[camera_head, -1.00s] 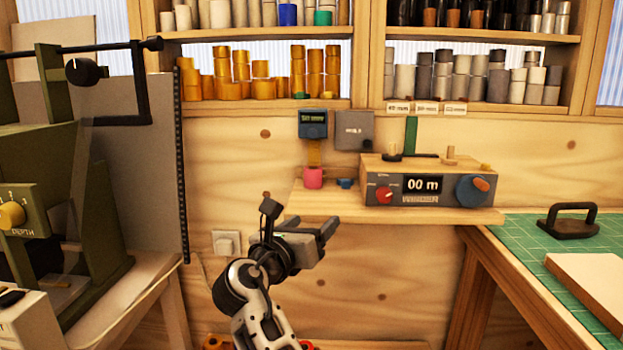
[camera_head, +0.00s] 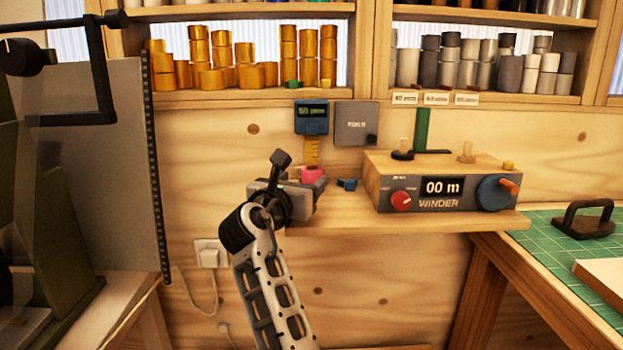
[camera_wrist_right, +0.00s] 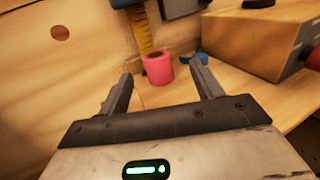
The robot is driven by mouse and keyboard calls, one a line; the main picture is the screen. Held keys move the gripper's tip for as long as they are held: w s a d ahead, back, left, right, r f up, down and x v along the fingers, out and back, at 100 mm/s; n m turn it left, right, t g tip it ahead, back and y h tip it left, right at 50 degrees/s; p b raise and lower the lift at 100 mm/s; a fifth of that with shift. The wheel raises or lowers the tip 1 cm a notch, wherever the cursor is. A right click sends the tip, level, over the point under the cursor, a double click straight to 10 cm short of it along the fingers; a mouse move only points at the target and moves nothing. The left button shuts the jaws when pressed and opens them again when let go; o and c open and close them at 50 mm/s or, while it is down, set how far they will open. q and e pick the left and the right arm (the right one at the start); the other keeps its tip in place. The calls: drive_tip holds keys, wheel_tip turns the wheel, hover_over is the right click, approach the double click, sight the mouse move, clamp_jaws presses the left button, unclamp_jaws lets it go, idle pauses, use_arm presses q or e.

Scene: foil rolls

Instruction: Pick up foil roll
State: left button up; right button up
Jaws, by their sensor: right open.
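A small pink roll (camera_wrist_right: 158,68) stands upright on the wooden ledge in the right wrist view. It shows dark in its centre. In the head view the pink roll (camera_head: 312,174) is partly hidden behind my right gripper (camera_head: 308,192). In the right wrist view my right gripper (camera_wrist_right: 161,80) is open and empty. Its two fingers point toward the roll, which appears just beyond and between the fingertips. My left gripper is not in view. Several gold rolls (camera_head: 240,76) and several grey rolls (camera_head: 450,66) stand on the shelves above.
A winder (camera_head: 440,184) reading "00 m" stands on the ledge to the right of the roll. A small blue object (camera_head: 347,184) lies between them. A yellow strip (camera_head: 312,150) hangs behind the roll below a small blue display (camera_head: 311,117). A green cutting mat (camera_head: 550,225) is at right.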

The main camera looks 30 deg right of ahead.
sight(308, 173)
drive_tip(key=shift+w+a+x, duration=0.1)
drive_tip(key=shift+w+x, duration=0.05)
drive_tip(key=shift+x, duration=1.45)
drive_tip(key=shift+w+a+x, duration=0.1)
drive_tip(key=shift+w+x, duration=0.05)
drive_tip(key=shift+x, duration=1.4)
drive_tip(key=shift+f, duration=0.15)
drive_tip(key=shift+c, duration=0.4)
drive_tip(key=c, duration=1)
